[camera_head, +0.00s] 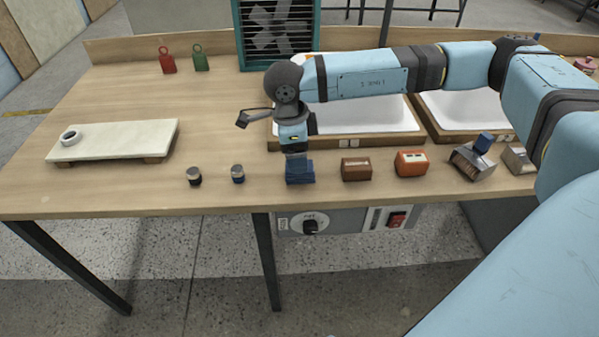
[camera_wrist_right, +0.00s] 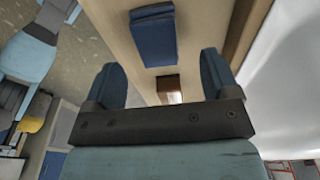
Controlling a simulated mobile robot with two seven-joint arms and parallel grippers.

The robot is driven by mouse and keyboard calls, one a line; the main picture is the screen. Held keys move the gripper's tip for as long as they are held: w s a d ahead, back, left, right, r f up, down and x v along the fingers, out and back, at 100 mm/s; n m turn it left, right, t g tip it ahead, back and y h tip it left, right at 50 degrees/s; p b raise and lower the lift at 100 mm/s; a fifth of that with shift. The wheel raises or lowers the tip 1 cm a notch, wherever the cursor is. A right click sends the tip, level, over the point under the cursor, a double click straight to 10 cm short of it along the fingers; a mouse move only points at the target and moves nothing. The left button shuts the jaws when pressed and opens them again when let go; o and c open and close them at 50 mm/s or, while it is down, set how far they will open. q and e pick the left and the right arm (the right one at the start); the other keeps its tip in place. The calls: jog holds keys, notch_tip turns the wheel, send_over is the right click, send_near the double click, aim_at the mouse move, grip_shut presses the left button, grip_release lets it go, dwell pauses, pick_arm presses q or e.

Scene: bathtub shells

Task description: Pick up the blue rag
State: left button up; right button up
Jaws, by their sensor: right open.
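The blue rag (camera_head: 300,171) is a small dark blue folded block near the front edge of the wooden table, in the middle of the row. In the right wrist view the rag (camera_wrist_right: 153,40) lies beyond the fingertips, roughly in line with the space between them. My right gripper (camera_head: 296,154) points down just above or behind the rag; the exact gap is hard to tell. In the right wrist view its two fingers (camera_wrist_right: 162,75) are wide apart with nothing held between them. My left gripper is not in view.
A brown block (camera_head: 356,169) and an orange block (camera_head: 411,163) stand right of the rag. Two small dark jars (camera_head: 194,176) (camera_head: 238,174) stand left. White basins (camera_head: 385,120) lie behind.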

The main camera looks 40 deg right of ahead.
jog(key=shift+s+d+f+b, duration=0.15)
jog(key=shift+f+b, duration=0.1)
jog(key=shift+f, duration=1.1)
jog(key=shift+s+d+f+b, duration=0.15)
jog(key=shift+f+b, duration=0.1)
jog(key=shift+f, duration=1.1)
jog(key=shift+a, duration=0.1)
jog(key=c, duration=1)
jog(key=shift+r, duration=0.1)
notch_tip(320, 180, up, 20)
jog(key=p, duration=0.3)
jog(key=shift+o, duration=0.4)
